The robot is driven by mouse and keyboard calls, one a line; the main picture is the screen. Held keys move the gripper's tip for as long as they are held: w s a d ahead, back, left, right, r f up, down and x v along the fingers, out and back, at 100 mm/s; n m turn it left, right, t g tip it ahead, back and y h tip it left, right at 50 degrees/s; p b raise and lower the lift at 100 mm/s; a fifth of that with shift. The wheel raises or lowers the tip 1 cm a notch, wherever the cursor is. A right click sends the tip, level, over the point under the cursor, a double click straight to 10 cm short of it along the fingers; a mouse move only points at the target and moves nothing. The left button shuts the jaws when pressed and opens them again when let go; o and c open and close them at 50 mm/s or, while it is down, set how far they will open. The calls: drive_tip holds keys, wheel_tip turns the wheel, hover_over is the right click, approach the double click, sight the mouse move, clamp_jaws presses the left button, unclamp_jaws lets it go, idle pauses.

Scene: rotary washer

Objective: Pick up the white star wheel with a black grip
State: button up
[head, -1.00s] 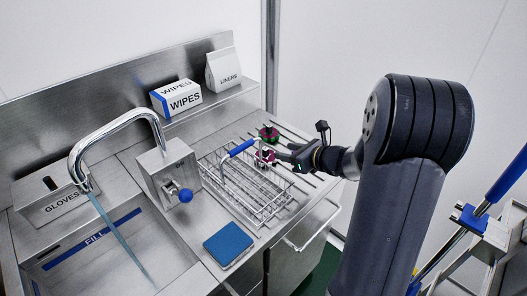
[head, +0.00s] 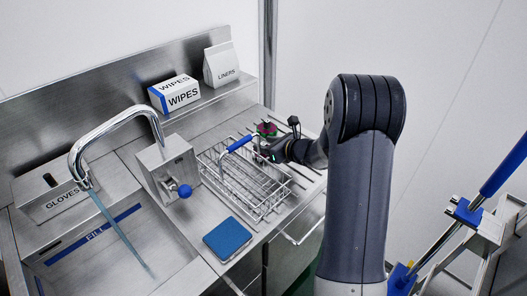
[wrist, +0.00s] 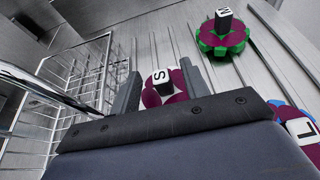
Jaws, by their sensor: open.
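A white and maroon star wheel (wrist: 151,97) sits between my gripper's fingers in the wrist view. Its grip (wrist: 162,85) shows a pale face with a letter S and a dark side. My gripper (wrist: 163,70) is open, one finger on each side of this wheel; whether either finger touches it I cannot tell. My gripper's body hides the wheel's near part. In the head view my gripper (head: 268,155) is low by the wire basket's right side and mostly covers the wheel.
A green and maroon wheel with a dark grip (wrist: 222,35) stands beyond the right finger. Another wheel marked L (wrist: 300,132) shows at right. The wire basket (wrist: 92,80) with its blue handle (head: 239,144) is close on the left. Slatted rack lies beneath.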

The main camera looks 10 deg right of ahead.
drive_tip(key=shift+c, duration=0.2)
clamp_jaws()
drive_tip(key=shift+r, duration=0.1)
wheel_tip(320, 180, up, 10)
drive_tip(key=shift+p, duration=0.35)
